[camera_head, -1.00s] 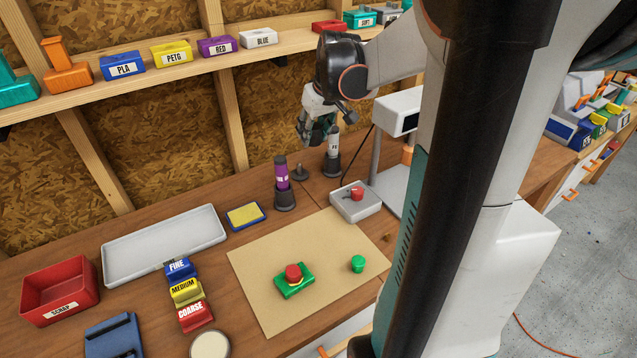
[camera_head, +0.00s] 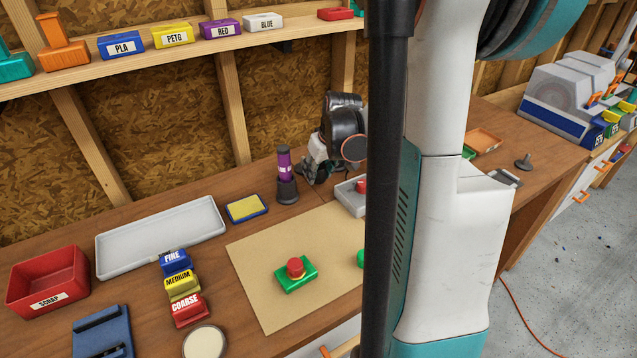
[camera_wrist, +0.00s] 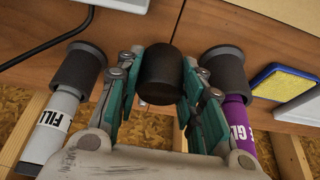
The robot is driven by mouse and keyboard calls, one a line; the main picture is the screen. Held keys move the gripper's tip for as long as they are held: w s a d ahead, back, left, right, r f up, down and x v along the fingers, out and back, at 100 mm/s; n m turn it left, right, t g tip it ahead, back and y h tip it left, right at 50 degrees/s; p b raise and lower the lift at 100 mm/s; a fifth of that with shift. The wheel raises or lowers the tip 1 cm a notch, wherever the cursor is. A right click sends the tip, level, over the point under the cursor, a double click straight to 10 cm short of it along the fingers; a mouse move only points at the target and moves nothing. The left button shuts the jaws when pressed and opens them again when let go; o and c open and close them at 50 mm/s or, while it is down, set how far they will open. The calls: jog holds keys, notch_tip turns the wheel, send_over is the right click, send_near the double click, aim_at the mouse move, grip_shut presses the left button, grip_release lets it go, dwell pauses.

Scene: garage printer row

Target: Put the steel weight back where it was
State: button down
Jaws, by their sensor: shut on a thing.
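The steel weight, seen as a dark cylinder (camera_wrist: 162,70), is between the teal finger pads of my gripper (camera_wrist: 160,95) in the wrist view. The fingers are shut on it. In the head view my gripper (camera_head: 318,172) is low at the back of the workbench, just right of the purple glue tube (camera_head: 284,165). The weight is hidden there by the gripper and wrist. I cannot tell whether its underside touches the bench.
In the wrist view the purple tube (camera_wrist: 236,118) and white filler tube (camera_wrist: 55,125), both in dark holders, flank the gripper closely. A grey box with a red button (camera_head: 351,196) is in front. A yellow-topped pad (camera_head: 246,208) and white tray (camera_head: 160,238) are left.

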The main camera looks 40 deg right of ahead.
aim_at(318, 180)
jog(key=shift+f+b, duration=0.6)
jog(key=shift+f, duration=1.3)
jog(key=shift+f, duration=0.2)
jog(key=c, duration=1.1)
grip_release()
jog(key=shift+r, duration=0.2)
jog(key=p+v, duration=0.4)
jog(key=v, duration=0.8)
